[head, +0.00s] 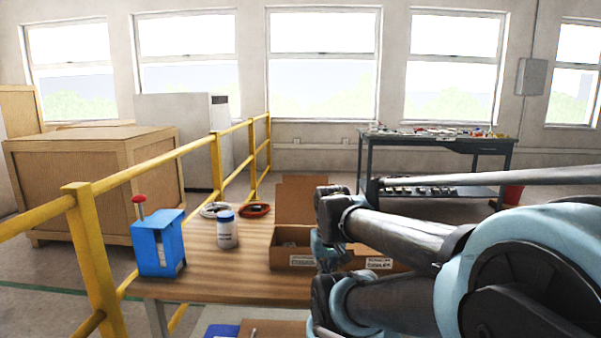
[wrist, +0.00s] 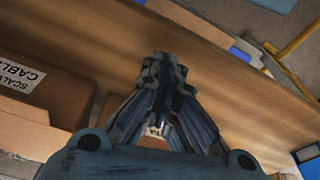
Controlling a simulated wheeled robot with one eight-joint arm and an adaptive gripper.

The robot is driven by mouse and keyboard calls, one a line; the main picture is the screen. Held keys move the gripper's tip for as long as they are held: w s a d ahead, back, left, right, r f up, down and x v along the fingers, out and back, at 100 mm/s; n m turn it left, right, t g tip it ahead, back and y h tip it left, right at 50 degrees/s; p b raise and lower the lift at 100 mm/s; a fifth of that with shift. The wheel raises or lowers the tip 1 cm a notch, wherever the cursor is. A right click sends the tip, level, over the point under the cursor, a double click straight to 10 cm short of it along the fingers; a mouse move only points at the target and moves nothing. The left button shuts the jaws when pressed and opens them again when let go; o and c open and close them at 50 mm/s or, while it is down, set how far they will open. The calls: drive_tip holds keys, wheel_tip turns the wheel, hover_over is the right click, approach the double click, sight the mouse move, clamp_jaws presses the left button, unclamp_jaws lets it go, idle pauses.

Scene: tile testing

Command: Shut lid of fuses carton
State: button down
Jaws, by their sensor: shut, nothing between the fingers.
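An open carton (head: 290,258) stands on the wooden bench, its lid (head: 301,200) raised upright at the back. A second carton (head: 354,266) stands to its right, mostly hidden by my arm. The printing on both labels is too small to read surely, so I cannot tell which carton holds fuses. In the wrist view, my gripper (wrist: 164,68) is shut and empty, its fingers together over the bench top. A carton with a white label (wrist: 22,78) lies to its left, apart from the fingers. In the head view, my arm hides the fingertips.
A yellow railing (head: 150,178) runs along the left. A workbench (head: 440,145) and large crate (head: 90,170) stand behind.

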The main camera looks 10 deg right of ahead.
drive_tip(key=shift+w+d, duration=0.2)
drive_tip(key=shift+w, duration=0.05)
drive_tip(key=shift+s+r, duration=0.25)
drive_tip(key=w+r, duration=0.9)
drive_tip(key=r, duration=0.3)
drive_tip(key=w+r+m+g, duration=0.1)
drive_tip(key=w+r, duration=0.4)
drive_tip(key=w, duration=0.6)
drive_tip(key=w+d+r+m+g, duration=0.1)
drive_tip(key=w+r, duration=0.5)
drive_tip(key=w, duration=0.4)
drive_tip(key=w+r+g, duration=0.1)
drive_tip(key=w+r, duration=0.4)
drive_tip(key=w, duration=0.6)
drive_tip(key=s+f, duration=0.4)
drive_tip(key=f, duration=0.4)
drive_tip(key=shift+s+a, duration=0.3)
drive_tip(key=shift+a, duration=0.15)
drive_tip(key=shift+s+a, duration=0.1)
